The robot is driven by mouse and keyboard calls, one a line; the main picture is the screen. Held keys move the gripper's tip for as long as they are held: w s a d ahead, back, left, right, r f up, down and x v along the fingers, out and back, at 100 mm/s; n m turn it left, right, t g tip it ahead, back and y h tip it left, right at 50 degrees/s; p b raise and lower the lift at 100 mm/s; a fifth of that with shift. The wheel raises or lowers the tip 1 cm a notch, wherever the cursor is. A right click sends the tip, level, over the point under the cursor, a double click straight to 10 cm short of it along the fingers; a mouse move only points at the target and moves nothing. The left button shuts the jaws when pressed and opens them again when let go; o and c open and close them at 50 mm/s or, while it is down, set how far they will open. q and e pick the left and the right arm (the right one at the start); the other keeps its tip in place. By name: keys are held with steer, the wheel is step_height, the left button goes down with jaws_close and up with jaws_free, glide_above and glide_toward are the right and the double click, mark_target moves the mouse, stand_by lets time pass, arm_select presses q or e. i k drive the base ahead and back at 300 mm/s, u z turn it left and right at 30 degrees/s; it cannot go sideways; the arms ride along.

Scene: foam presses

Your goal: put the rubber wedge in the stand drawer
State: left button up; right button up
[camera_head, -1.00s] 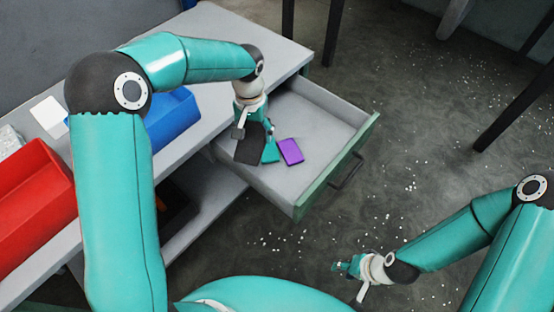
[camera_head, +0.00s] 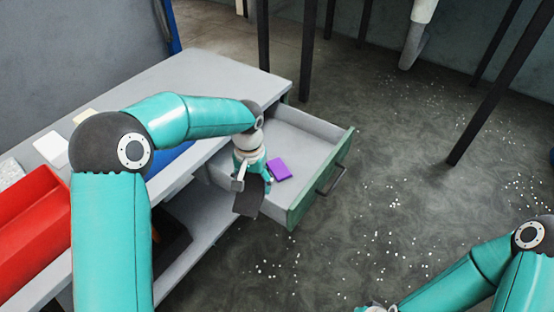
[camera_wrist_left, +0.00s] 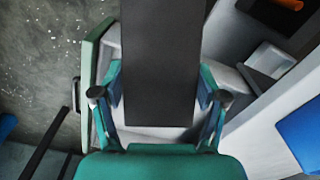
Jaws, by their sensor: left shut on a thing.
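The dark grey rubber wedge (camera_head: 249,196) is held in my left gripper (camera_head: 262,178). In the left wrist view the wedge (camera_wrist_left: 160,62) is a long dark slab between the two fingers of my left gripper (camera_wrist_left: 160,95). The stand drawer (camera_head: 308,148) is pulled open, with a green front and grey inside. In the head view the wedge overlaps the drawer's near side wall; its height above the drawer is hard to tell. The drawer's green front (camera_wrist_left: 92,65) shows at left in the left wrist view.
A purple block (camera_head: 279,169) lies in the drawer beside my left gripper. A red bin (camera_head: 35,225) and a mostly hidden blue bin (camera_head: 172,157) stand on the grey bench (camera_head: 205,80). A dark handle (camera_head: 332,179) sticks out from the drawer front. Dark posts rise behind.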

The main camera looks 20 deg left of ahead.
mark_target(291, 147)
steer(key=z, duration=0.05)
steer(key=i, duration=1)
steer(key=u, duration=0.05)
